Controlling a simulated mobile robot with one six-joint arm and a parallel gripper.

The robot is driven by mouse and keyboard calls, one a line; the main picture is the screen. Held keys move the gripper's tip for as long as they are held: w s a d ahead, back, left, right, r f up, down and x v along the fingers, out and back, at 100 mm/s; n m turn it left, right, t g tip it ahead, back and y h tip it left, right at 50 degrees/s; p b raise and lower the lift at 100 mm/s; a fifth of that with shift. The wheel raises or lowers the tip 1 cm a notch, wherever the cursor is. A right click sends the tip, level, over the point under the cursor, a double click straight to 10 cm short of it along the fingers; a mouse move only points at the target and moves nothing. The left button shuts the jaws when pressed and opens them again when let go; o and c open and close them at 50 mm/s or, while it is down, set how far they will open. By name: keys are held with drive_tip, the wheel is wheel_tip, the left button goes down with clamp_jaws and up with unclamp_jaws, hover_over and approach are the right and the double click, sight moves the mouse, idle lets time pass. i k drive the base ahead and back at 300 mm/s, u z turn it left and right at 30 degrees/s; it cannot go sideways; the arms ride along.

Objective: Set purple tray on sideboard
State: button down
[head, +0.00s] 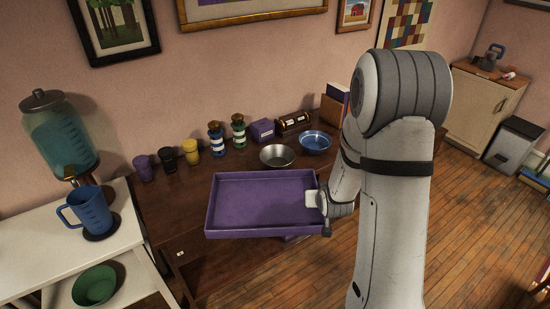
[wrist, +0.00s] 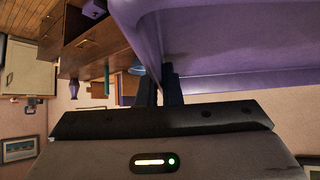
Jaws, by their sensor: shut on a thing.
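The purple tray (head: 260,205) is a shallow rectangular tray with a raised rim, held about level and empty. My gripper (head: 318,199) is shut on the tray's right side in the head view. In the wrist view, the dark fingers of my gripper (wrist: 160,88) pinch the rim of the tray (wrist: 225,82). The tray is in front of and over the near part of the dark wooden sideboard (head: 185,200), and hides part of its top. I cannot tell how high the tray is above the sideboard.
Along the sideboard's back stand several cups, two striped bottles (head: 216,137) (head: 239,132), a purple box (head: 263,130), a metal bowl (head: 277,156) and a blue bowl (head: 315,141). A white table (head: 60,245) with a blue jug (head: 92,212) and a drink dispenser (head: 60,135) adjoins on the left.

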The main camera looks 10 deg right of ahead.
sight(201, 191)
drive_tip(key=z, duration=0.6)
drive_tip(key=i, duration=0.25)
drive_tip(key=z, duration=2.5)
drive_tip(key=k, duration=2.4)
drive_tip(key=u, duration=1.15)
drive_tip(key=i, duration=1.05)
drive_tip(key=u, duration=0.05)
